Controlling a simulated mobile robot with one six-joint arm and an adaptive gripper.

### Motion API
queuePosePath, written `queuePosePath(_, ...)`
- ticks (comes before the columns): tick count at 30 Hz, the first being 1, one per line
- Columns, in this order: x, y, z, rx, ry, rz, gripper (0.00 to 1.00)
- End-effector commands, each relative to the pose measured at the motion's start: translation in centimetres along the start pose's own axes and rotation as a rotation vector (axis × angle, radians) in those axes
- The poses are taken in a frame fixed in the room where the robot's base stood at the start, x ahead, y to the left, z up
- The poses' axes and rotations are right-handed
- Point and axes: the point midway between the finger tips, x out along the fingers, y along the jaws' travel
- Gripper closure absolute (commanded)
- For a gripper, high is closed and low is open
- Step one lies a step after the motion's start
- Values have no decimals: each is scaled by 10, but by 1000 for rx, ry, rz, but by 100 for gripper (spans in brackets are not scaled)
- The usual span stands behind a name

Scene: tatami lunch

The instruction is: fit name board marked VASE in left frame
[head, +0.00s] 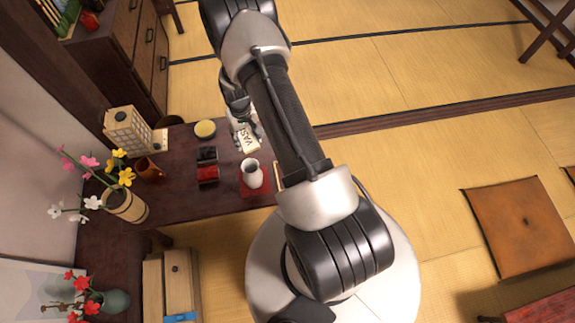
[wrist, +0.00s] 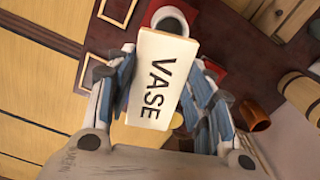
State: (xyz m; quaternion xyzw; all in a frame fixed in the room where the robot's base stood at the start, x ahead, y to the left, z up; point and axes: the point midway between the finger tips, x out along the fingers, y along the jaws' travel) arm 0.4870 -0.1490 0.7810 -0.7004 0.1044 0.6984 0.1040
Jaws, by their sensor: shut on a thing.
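My gripper (wrist: 160,85) is shut on the pale name board (wrist: 158,82), with one finger on each side of it. The board's black letters read VASE and run lengthwise down it in the wrist view. In the head view the board (head: 245,138) is held over the far right part of the dark table, beyond the white vase (head: 252,173). A pale-edged frame (wrist: 115,12) shows at the top of the wrist view, left of the vase. I cannot tell which is the left frame.
The vase stands on a red mat (head: 255,190). A black box (head: 207,153), a red box (head: 208,174), a yellow bowl (head: 205,129) and a brown mug (head: 149,170) stand left of it. A lantern (head: 128,130) and a flower bucket (head: 126,206) are farther left. My arm hides the table's right end.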

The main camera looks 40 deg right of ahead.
Motion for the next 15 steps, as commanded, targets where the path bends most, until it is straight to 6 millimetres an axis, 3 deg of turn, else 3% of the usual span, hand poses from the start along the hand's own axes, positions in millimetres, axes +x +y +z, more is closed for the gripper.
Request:
queuePosePath(1,29,19,5,39,-11,0,76)
queuePosePath(6,110,69,23,141,-9,0,76)
queuePosePath(10,158,94,45,200,-7,0,76)
queuePosePath(15,193,110,65,244,-4,0,76)
